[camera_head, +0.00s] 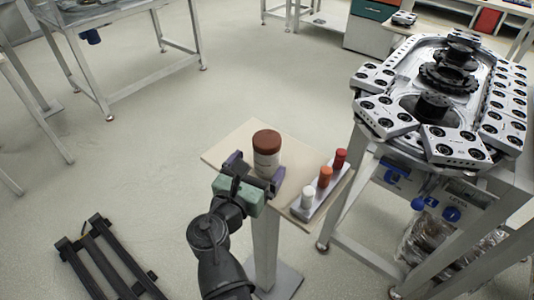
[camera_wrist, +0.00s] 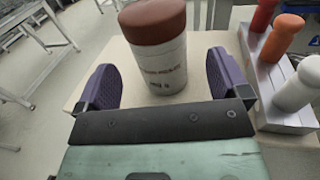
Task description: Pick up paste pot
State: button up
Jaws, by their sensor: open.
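The paste pot (camera_head: 267,158) is a white jar with a brown lid, standing upright on a small pedestal table (camera_head: 236,136). In the wrist view the paste pot (camera_wrist: 157,62) stands straight ahead, with dark lettering on its side. My gripper (camera_head: 256,170) is at the near side of the pot. In the wrist view its two purple fingers (camera_wrist: 164,80) are spread wide, one left and one right of the pot, with a visible gap on each side. The gripper is open and empty. The far side of the pot is hidden.
A grey rack (camera_head: 318,196) with white, orange and red capped tubes stands close to the right of the pot. A metal bench (camera_head: 371,139) with the ring track and several black-and-white blocks is further right. A dark frame (camera_head: 104,262) lies on the floor at lower left.

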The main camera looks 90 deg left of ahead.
jog(key=x, duration=0.5)
jog(key=shift+a, duration=0.1)
jog(key=c, duration=1.2)
jog(key=shift+r, duration=0.1)
notch_tip(320, 180, up, 20)
jog(key=p, duration=2)
